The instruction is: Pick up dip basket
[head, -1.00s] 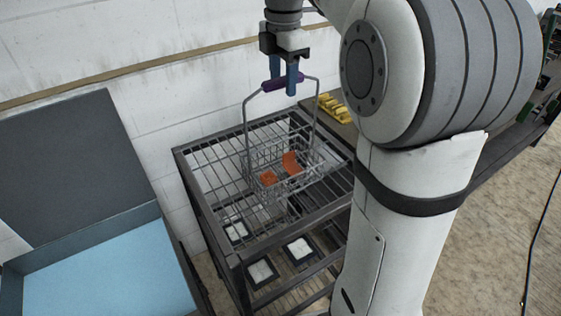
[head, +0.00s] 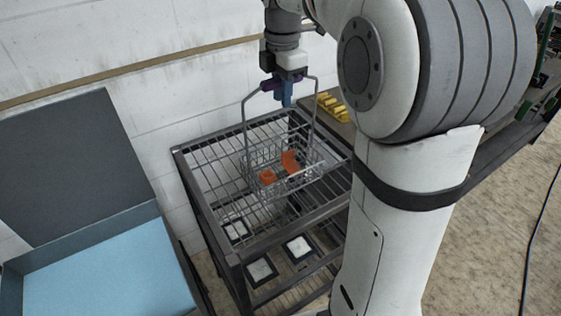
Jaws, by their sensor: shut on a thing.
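The dip basket (head: 254,160) is a wire basket with a tall wire handle. It appears to rest on the slatted top of a dark metal rack (head: 255,238). Two orange pieces (head: 290,162) are inside it. My gripper (head: 285,98), with blue fingers, is shut on the purple grip (head: 268,84) at the top of the handle. The fingers and my gripper's body hide part of the grip. The basket looks upright.
An open dark box with a light blue inside (head: 110,272) stands at the left, its lid raised. Yellow pieces (head: 334,106) lie on a surface behind the rack. A pale wall runs close behind. My arm covers the right of the rack.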

